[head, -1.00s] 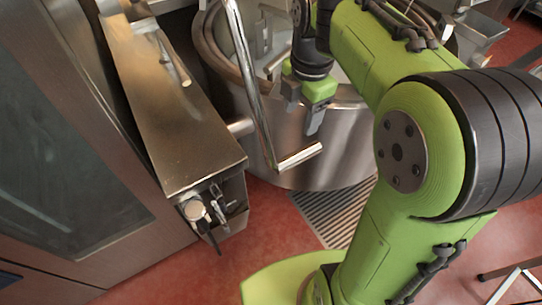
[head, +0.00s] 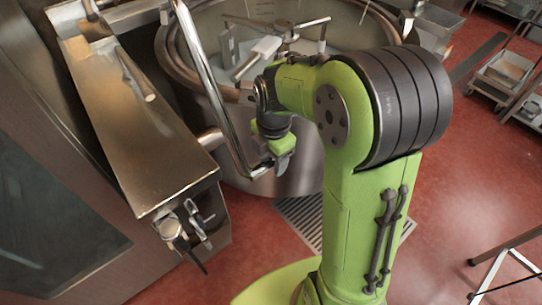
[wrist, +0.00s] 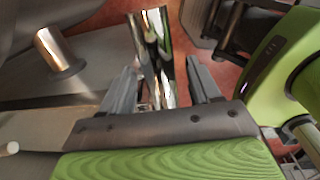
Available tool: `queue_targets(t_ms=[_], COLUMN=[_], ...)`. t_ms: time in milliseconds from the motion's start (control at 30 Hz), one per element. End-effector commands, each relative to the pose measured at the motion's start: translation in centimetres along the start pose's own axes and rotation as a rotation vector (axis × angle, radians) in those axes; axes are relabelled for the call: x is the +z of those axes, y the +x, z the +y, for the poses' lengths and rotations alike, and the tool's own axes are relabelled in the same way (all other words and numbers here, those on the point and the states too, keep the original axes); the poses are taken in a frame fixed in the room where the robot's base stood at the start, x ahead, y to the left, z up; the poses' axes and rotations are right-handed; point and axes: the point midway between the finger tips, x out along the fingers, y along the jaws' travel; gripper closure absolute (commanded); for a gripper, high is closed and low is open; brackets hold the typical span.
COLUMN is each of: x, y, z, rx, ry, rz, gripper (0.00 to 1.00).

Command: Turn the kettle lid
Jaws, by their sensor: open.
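A long chrome bar (head: 208,85) slants down in front of the kettle and bends into a short crosspiece at its lower end. My gripper (head: 274,165) is at that lower end, pointing down. In the wrist view the chrome bar (wrist: 152,50) shows between the spread fingers of my gripper (wrist: 160,88); I cannot tell whether either finger touches it. The steel kettle (head: 300,178) stands behind, with its top open and mixer arms (head: 290,32) inside. No lid plate is clearly visible. My arm hides part of the kettle's right side.
A steel housing (head: 135,125) with valves and a small knob (head: 170,228) at its front end stands left of the kettle. A floor grate (head: 300,218) lies in front. Red floor (head: 455,215) is open at right, with a metal stand (head: 500,262) and shelves (head: 505,75) beyond.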

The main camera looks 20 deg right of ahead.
Motion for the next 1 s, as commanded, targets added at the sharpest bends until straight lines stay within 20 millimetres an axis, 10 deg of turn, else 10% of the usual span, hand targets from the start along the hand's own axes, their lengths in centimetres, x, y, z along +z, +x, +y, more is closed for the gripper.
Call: queue_targets(t_ms=[400, 767, 1000], x=[0.0, 0.0, 0.0], y=[-0.1, 1.1, 6.7], z=[0.0, 0.0, -0.1], rx=[0.000, 0.000, -0.006], ry=[0.000, -0.001, -0.001], rz=[0.000, 0.001, 0.003], gripper=[0.99, 1.00, 1.00])
